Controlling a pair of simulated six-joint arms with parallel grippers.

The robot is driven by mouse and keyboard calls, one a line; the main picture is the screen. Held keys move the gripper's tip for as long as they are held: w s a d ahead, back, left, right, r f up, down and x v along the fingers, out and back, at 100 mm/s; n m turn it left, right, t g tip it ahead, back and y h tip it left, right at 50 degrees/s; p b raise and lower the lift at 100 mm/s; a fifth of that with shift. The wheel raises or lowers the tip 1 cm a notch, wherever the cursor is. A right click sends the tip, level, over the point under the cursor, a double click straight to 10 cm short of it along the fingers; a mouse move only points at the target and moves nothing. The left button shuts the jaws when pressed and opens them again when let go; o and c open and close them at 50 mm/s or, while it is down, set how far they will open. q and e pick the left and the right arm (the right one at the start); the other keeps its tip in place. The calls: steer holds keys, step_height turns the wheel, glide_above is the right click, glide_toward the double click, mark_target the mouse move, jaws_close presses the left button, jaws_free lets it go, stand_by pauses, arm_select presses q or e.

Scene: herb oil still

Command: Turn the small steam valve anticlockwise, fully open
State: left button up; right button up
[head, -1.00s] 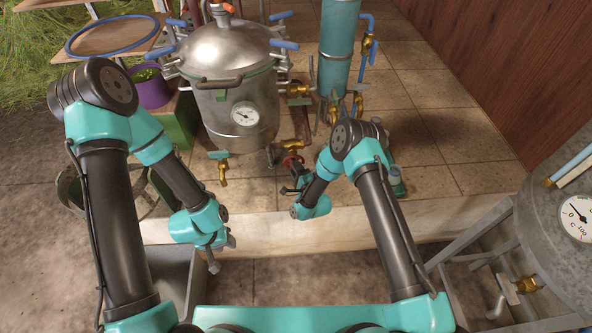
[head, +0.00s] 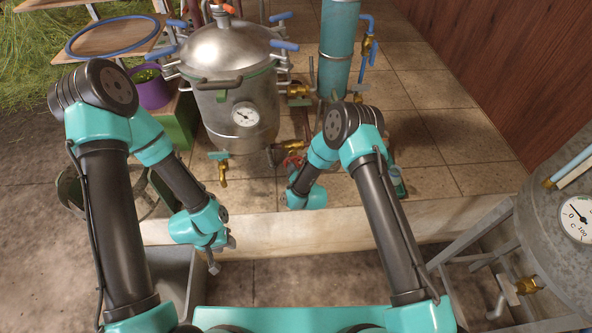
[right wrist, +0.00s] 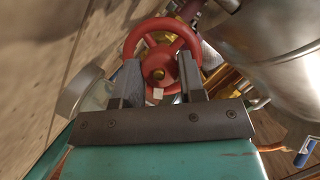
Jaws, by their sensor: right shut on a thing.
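The small steam valve is a red spoked handwheel (right wrist: 160,25) with a brassy hub, large in the right wrist view. In the head view a little of its red (head: 293,160) shows low in front of the steel still, partly covered by my right wrist. My right gripper (right wrist: 160,80) is shut on the handwheel, its dark fingers at the wheel's lower part. The exact contact is hard to see, and in the head view its fingers are hidden. My left gripper (head: 222,257) is open and empty, low in front of the tiled platform, away from the valve.
The steel still (head: 238,105) with a dial stands behind the valve. A brass tap (head: 223,170) projects at its lower left. A teal column (head: 338,50) with brass valves stands right of it. A metal vessel (head: 560,215) is at the far right.

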steer(key=n+h, duration=0.1)
steer(key=n, duration=0.1)
steer(key=n+h, duration=0.2)
steer(key=n, duration=0.1)
steer(key=shift+a+r+g, duration=0.1)
steer(key=shift+a+g, duration=0.1)
steer(key=shift+g, duration=0.1)
steer(key=n+h, duration=0.2)
steer(key=shift+a+n, duration=0.1)
steer(key=shift+n, duration=0.2)
steer(key=n+h, duration=0.2)
steer(key=n, duration=0.1)
steer(key=shift+a, duration=0.1)
steer(key=n+t+h, duration=0.1)
steer(key=n, duration=0.1)
steer(key=shift+n+h, duration=0.3)
steer(key=n, duration=0.1)
steer(key=n+t+h, duration=0.1)
steer(key=shift+f+n, duration=0.25)
steer(key=shift+n, duration=0.15)
steer(key=n+t+h, duration=0.1)
steer(key=n+t, duration=0.1)
steer(key=n, duration=0.2)
steer(key=shift+f, duration=0.1)
steer(key=shift+n+t, duration=0.5)
steer(key=shift+n, duration=0.9)
